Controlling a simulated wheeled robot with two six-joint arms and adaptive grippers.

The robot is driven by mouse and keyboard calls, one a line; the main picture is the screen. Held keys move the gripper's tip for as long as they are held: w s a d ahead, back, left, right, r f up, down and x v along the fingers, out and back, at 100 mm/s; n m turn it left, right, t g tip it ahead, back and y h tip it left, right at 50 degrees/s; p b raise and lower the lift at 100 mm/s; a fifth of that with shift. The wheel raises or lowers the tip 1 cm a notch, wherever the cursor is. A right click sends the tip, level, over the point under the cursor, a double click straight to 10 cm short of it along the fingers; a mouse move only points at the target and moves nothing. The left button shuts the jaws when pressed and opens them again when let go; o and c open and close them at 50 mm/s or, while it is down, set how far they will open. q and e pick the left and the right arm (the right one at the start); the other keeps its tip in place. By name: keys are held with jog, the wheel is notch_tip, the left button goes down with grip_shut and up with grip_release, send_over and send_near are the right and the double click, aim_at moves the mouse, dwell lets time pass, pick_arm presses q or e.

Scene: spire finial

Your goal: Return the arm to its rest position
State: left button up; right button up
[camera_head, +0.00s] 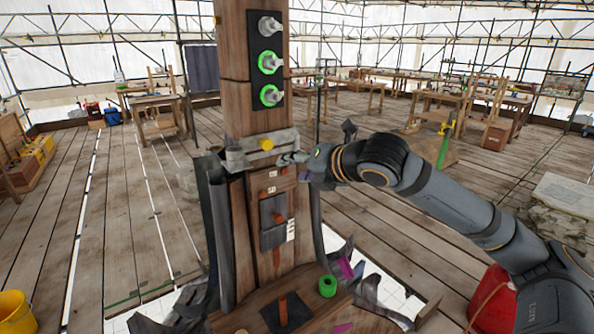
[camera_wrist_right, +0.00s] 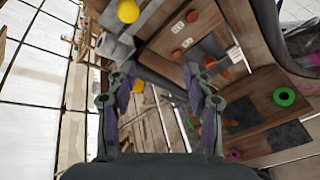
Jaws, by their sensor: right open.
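My right arm comes in from the right in the head view. Its gripper (camera_head: 296,158) is beside the wooden spire post (camera_head: 255,110), near a grey metal collar (camera_head: 262,147) with a yellow knob (camera_head: 267,144). In the right wrist view my right gripper (camera_wrist_right: 162,80) has its two fingers apart, with nothing held between them. The yellow knob (camera_wrist_right: 128,11) shows there beyond the left finger. Three grey fittings stand in a column on the post's upper part; the lower two have green rings (camera_head: 268,63). My left gripper is not in view.
A loose green ring (camera_head: 327,286) lies on the wooden base, with a magenta piece (camera_head: 345,267) nearby. Torn grey sheeting (camera_head: 218,225) flanks the post. A yellow bucket (camera_head: 15,311) is at lower left, and a red container (camera_head: 492,300) is under my right arm.

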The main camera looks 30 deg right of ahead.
jog(key=shift+f, duration=0.25)
dwell(0.3)
jog(key=s+a+f+m+g+h, duration=0.1)
jog(key=s+a+f+m+g, duration=0.15)
jog(key=f+m, duration=0.75)
jog(key=s+a+f+m+g, duration=0.2)
jog(key=s+f+m, duration=0.2)
jog(key=f, duration=1.2)
jog(key=s+f+m+g+h, duration=0.2)
jog(key=s+f+m+g, duration=0.3)
jog(key=s+f+m, duration=1)
notch_tip(320, 180, down, 23)
jog(key=s+d+n+g, duration=0.1)
jog(key=s+d, duration=0.1)
jog(key=s, duration=0.1)
jog(key=s+d+f+g, duration=0.1)
jog(key=s+f, duration=1.7)
jog(key=s, duration=0.1)
jog(key=shift+d+f, duration=0.15)
jog(key=shift+f, duration=0.05)
